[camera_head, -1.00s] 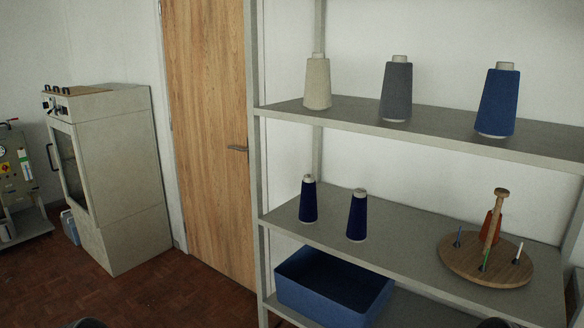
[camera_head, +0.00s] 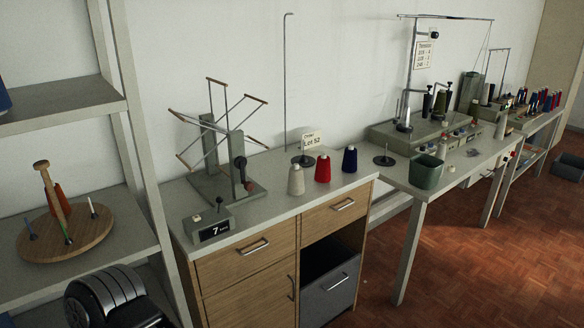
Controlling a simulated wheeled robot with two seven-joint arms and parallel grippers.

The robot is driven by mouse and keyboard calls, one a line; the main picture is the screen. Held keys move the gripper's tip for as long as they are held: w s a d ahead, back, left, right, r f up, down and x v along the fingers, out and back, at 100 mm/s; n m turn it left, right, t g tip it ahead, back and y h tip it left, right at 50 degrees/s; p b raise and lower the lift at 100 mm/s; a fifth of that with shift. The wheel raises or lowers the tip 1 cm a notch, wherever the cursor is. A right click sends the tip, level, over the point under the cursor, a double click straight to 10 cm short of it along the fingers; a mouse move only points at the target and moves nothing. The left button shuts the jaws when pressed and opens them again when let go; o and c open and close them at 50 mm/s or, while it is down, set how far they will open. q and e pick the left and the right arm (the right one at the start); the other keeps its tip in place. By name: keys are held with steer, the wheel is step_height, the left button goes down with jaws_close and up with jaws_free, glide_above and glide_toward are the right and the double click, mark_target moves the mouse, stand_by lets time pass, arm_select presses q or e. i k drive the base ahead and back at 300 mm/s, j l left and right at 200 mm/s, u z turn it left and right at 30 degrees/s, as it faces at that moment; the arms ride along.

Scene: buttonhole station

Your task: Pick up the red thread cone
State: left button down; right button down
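A red thread cone (camera_head: 323,169) stands upright on the top of a wooden drawer cabinet (camera_head: 250,226). A cream cone (camera_head: 296,180) stands to its left and a dark blue cone (camera_head: 349,159) to its right. An orange-red cone (camera_head: 54,200) also shows on the round wooden stand at the left, partly hidden behind the stand's post. A dark rounded part of my own arm shows at the bottom left. Neither gripper's fingers show.
The grey shelf (camera_head: 70,105) rises at the left, close to the cabinet. A table (camera_head: 460,165) to the right holds a green bin (camera_head: 426,172) and machines. Floor is free at the lower right.

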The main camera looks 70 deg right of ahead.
mark_target(323, 167)
steer(key=z, duration=2.7)
steer(key=i+l+u, duration=0.1)
steer(key=i+l, duration=0.2)
steer(key=l, duration=0.15)
steer(key=i+l+u, duration=0.1)
steer(key=i+l, duration=0.2)
steer(key=l, duration=0.2)
steer(key=i+l+u, duration=0.1)
steer(key=i+l, duration=0.15)
steer(key=l, duration=0.25)
steer(key=i+l+u, duration=0.1)
steer(key=i+l, duration=0.15)
steer(key=l, duration=0.3)
steer(key=i+l+u, duration=0.1)
steer(key=l, duration=0.4)
steer(key=i+l+u, duration=0.15)
steer(key=i+l, duration=0.2)
steer(key=l, duration=0.25)
steer(key=i+l+u, duration=0.1)
steer(key=l, duration=0.5)
steer(key=i+l+u, duration=0.1)
steer(key=l, duration=0.5)
steer(key=i, duration=0.1)
